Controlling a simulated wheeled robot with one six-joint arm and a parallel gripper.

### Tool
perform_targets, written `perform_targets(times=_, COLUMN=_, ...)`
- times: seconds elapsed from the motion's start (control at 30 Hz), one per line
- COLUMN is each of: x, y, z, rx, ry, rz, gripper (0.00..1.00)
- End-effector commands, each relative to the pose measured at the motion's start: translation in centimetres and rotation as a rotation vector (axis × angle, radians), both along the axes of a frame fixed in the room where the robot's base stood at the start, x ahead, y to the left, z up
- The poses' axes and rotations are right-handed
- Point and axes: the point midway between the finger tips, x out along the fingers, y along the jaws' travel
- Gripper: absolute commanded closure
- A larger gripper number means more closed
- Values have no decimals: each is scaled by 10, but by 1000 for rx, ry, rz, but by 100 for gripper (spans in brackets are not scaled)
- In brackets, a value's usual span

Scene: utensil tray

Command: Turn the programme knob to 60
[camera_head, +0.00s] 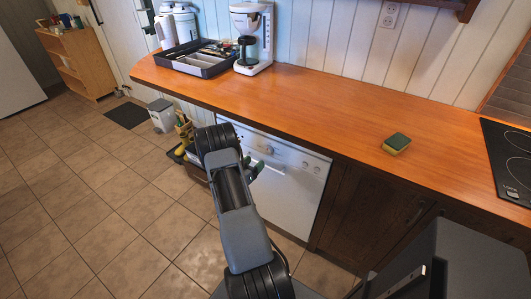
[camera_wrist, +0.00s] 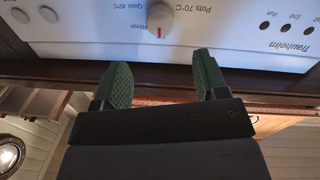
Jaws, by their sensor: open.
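The white dishwasher (camera_head: 290,195) stands under the counter, with its control panel along its top edge. In the wrist view, the round programme knob (camera_wrist: 160,16) is at the top of the picture, partly cut off, with a red mark on its rim. Labels beside it read "Pots 70°C" and "Quick 45°C"; other labels are cut off or too small. My gripper (camera_wrist: 161,62) is open and empty, its two green fingers apart below the knob in this view and not around it. In the head view, my gripper (camera_head: 257,165) is in front of the panel; the knob is small there.
The panel also has dark buttons (camera_wrist: 284,22) and pale round buttons (camera_wrist: 48,14). The wooden counter (camera_head: 330,110) overhangs the dishwasher. A sponge (camera_head: 397,143), utensil tray (camera_head: 180,62), coffee maker (camera_head: 252,40) and hob (camera_head: 510,160) are on it. The tiled floor (camera_head: 70,210) at left is open.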

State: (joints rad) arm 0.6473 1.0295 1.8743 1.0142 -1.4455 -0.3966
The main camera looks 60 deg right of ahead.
Motion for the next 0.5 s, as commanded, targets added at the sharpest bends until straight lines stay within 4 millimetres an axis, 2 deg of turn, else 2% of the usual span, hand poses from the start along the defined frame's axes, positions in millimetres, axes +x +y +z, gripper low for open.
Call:
perform_targets(times=0.03, x=-2, y=-11, z=0, rx=0, ry=-1, rz=-3, gripper=34)
perform_targets(times=0.2, x=-4, y=-43, z=0, rx=1, ry=-1, rz=-1, gripper=34)
perform_targets(times=0.5, x=-6, y=-79, z=0, rx=2, ry=-1, rz=2, gripper=34)
